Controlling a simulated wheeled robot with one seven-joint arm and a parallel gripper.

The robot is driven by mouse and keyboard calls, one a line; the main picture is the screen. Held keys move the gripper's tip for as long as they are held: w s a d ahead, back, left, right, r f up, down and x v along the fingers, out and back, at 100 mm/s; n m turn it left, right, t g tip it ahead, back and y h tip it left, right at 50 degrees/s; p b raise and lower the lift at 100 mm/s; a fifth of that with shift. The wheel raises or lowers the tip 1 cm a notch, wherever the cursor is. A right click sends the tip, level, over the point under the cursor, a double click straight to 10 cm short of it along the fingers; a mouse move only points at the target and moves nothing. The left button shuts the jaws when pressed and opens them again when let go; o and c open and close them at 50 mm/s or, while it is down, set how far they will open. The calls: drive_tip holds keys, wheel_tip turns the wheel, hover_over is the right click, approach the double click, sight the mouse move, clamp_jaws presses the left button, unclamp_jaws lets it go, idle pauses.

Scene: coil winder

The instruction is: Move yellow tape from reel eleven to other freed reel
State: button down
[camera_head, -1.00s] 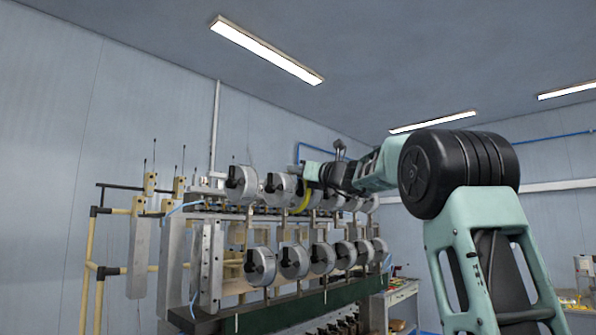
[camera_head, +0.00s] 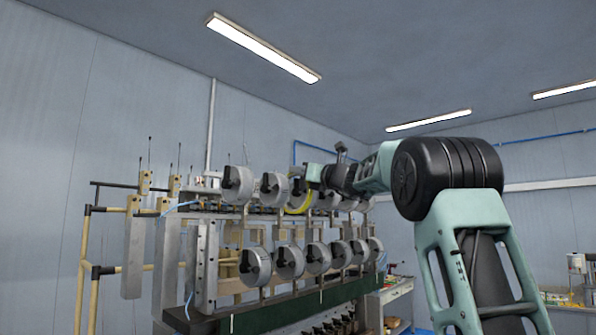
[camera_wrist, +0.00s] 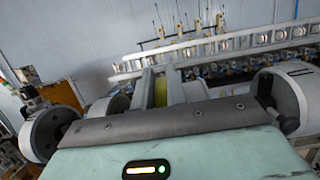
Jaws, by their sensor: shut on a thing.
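The yellow tape (camera_head: 302,208) shows as a thin ring at one reel in the upper row of the winder in the head view. My gripper (camera_head: 313,174) is at that reel, reaching in from the right. In the wrist view my gripper (camera_wrist: 161,90) is shut on the yellow tape (camera_wrist: 160,94), a strip of which shows between the two pale fingers. I cannot tell whether the tape is still around the reel or just clear of it. Reel numbers are not readable, so I cannot tell which reel is eleven.
Grey reels with black hubs stand in an upper row (camera_head: 238,185) and a lower row (camera_head: 256,265). In the wrist view, reels stand close on the left (camera_wrist: 44,132) and right (camera_wrist: 288,98) of my gripper. A workbench (camera_head: 398,292) stands behind at the right.

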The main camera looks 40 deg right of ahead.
drive_tip(key=shift+d, duration=0.65)
drive_tip(key=shift+d+p, duration=0.4)
drive_tip(key=shift+d, duration=0.1)
drive_tip(key=c, duration=1.7)
unclamp_jaws()
drive_tip(key=shift+r+b+v, duration=0.15)
drive_tip(key=shift+b+v, duration=0.65)
drive_tip(key=shift+v, duration=0.65)
drive_tip(key=shift+r+b+v, duration=0.15)
drive_tip(key=shift+b+v, duration=0.6)
drive_tip(key=shift+v, duration=0.7)
